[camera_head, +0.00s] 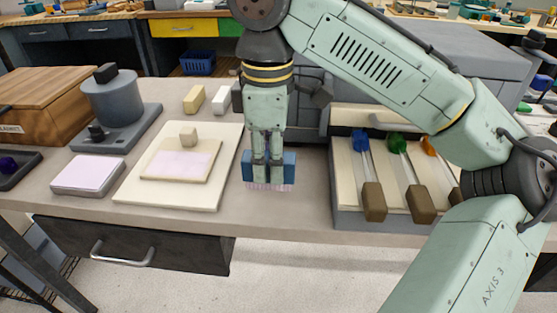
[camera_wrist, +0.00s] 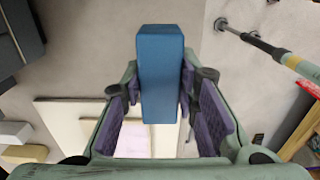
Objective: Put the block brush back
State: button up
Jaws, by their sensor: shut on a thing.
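The block brush, a blue block (camera_head: 289,168) with pale pink bristles underneath, is held upright in my gripper (camera_head: 268,165). The gripper points straight down over the front middle of the worktable, between the cream board (camera_head: 128,193) and the tray with slots (camera_head: 345,211). In the wrist view the blue block (camera_wrist: 160,70) stands between the purple-padded fingers. The bristles are hidden there. I cannot tell whether they touch the tabletop.
The cream board bears a smaller pinkish slab (camera_head: 178,165) with a small block on top. A pale pad (camera_head: 88,174) lies left of it. The tray holds tools with blue, green and orange heads. Two small bars (camera_head: 194,99) lie behind the board.

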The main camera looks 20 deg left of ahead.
jog(key=w, duration=0.2)
jog(key=shift+w+f, duration=0.1)
jog(key=shift+w, duration=0.25)
jog(key=f, duration=0.3)
jog(key=shift+w+d+f+p, duration=0.1)
jog(key=shift+w+p, duration=0.2)
jog(key=shift+w, duration=0.1)
jog(key=shift+f, duration=0.25)
jog(key=shift+f, duration=0.1)
jog(key=o, duration=1.1)
notch_tip(320, 180, up, 12)
jog(key=shift+r+p, duration=0.1)
jog(key=shift+p, duration=0.35)
